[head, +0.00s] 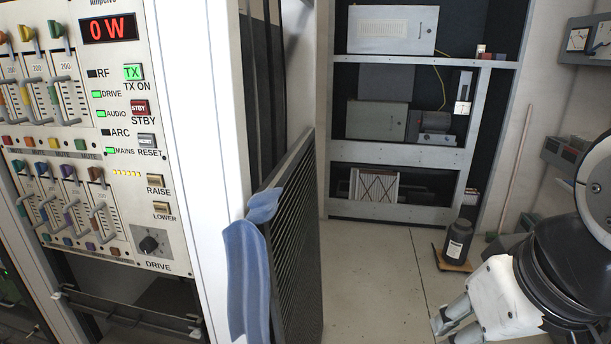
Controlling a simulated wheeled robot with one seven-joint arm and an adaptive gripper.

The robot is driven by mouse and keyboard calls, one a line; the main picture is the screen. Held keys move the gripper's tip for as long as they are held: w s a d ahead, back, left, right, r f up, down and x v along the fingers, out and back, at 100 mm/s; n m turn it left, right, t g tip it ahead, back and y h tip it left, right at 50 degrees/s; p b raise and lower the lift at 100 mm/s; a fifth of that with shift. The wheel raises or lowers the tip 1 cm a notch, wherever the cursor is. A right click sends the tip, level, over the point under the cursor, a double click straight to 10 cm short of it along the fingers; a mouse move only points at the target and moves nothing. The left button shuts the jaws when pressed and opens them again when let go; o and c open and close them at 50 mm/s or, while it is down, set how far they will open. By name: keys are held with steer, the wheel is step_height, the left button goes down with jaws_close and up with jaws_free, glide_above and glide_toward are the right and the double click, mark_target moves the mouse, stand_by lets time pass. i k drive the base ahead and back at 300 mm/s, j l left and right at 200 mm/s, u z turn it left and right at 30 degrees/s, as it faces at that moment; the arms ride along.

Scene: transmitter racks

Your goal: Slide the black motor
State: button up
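A black, bottle-shaped cylinder (458,241) with a pale label and a narrower top stands upright on a small wooden board (452,264) on the floor, in front of the rack. A dark grey, motor-like cylinder (435,121) lies on the rack's middle shelf, beside a grey box. I cannot tell for sure which of the two is the black motor. My gripper (445,330) is at the bottom right, nearer to the camera than both. Its two fingers point left and down, apart, with nothing seen between them. The lower finger is partly cut off by the frame.
A transmitter panel (140,190) fills the left. A dark louvred panel (295,240) leans beside it, with a blue cloth (245,275) over its edge. The open rack (395,152) stands at the back. The pale floor (375,270) between is clear. A pole leans right of the rack.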

mark_target(453, 256)
steer(key=i+l+z, duration=0.15)
steer(key=i+z, duration=0.3)
steer(key=i, duration=0.5)
steer(key=i+j+z, duration=0.15)
steer(key=i+z, duration=0.3)
steer(key=i, duration=0.45)
steer(key=i+l+u, duration=0.15)
steer(key=i+u, duration=0.15)
steer(key=i, duration=1.55)
steer(key=i+z, duration=0.25)
steer(key=z, duration=0.25)
